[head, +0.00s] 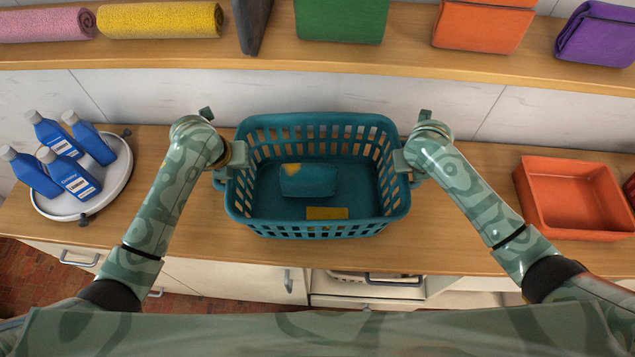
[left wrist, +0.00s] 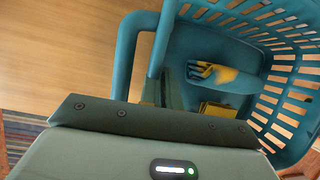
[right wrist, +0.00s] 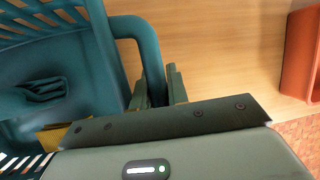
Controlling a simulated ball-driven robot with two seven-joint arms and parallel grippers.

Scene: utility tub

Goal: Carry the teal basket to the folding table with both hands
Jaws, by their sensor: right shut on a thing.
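The teal basket (head: 255,225) is in the middle of the head view, over the wooden counter, and looks level. I cannot tell whether its base touches the counter. Inside lie a teal-and-yellow glove-like thing (head: 308,180) and a flat yellow piece (head: 327,213). My left gripper (head: 222,176) is at the basket's left handle (left wrist: 163,45); its fingers are partly hidden, and I cannot tell whether they are closed. My right gripper (head: 408,166) is shut on the right handle (right wrist: 148,50), with a finger on each side of it. No folding table shows in these frames.
A round white tray (head: 118,192) with several blue bottles (head: 72,178) stands left on the counter (head: 455,215). An orange bin (head: 530,200) stands right. A shelf (head: 405,60) above holds rolled towels and folded cloths. Drawers and an open compartment are below the counter.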

